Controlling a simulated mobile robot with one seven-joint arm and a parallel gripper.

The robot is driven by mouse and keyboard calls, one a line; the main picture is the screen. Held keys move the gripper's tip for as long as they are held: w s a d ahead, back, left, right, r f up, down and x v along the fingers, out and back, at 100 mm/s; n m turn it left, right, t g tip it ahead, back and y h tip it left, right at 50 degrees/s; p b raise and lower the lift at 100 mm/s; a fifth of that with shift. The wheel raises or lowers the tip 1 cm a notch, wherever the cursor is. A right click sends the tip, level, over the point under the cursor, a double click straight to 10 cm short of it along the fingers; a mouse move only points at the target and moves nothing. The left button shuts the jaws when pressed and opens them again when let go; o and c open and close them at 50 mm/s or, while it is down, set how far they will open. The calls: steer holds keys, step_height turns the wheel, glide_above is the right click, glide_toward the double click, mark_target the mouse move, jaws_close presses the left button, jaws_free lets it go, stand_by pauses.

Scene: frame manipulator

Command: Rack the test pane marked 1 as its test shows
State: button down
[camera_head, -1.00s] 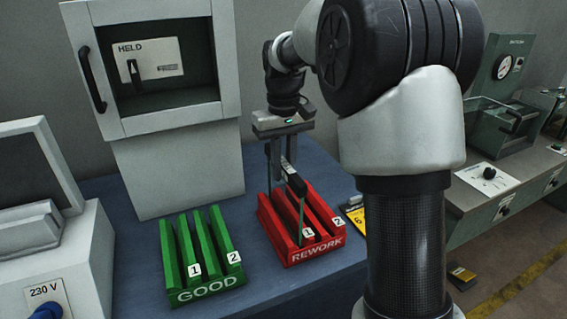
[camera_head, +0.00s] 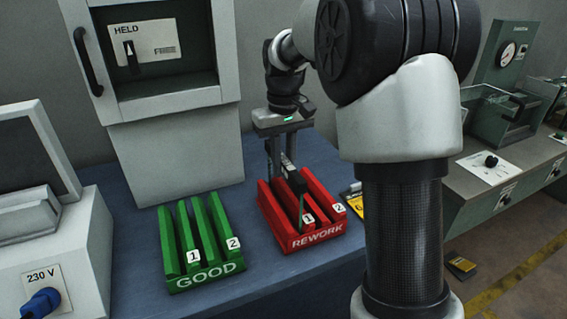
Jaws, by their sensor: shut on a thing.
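My gripper (camera_head: 284,172) is shut on the test pane (camera_head: 301,208), a thin greenish sheet seen nearly edge-on with a dark strip at its top. The pane stands upright at the red REWORK rack (camera_head: 318,238), in line with the slot tagged 1. Its lower part shows between the red ribs; I cannot tell whether it rests on the slot's bottom. The mark on the pane is not readable. The green GOOD rack (camera_head: 206,274) stands to the left with its slots tagged 1 and 2, and I see no pane in it.
A grey cabinet (camera_head: 175,150) with an open window and a plate reading HELD stands behind the racks. A 230 V unit (camera_head: 75,265) is at the left. My arm blocks the view right of the red rack. Blue bench top (camera_head: 248,235) is bare between the racks.

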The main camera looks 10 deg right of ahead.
steer(key=shift+f, duration=0.5)
stand_by(0.3)
steer(key=c, duration=1.6)
jaws_free()
steer(key=shift+f, duration=0.15)
steer(key=shift+o, duration=0.2)
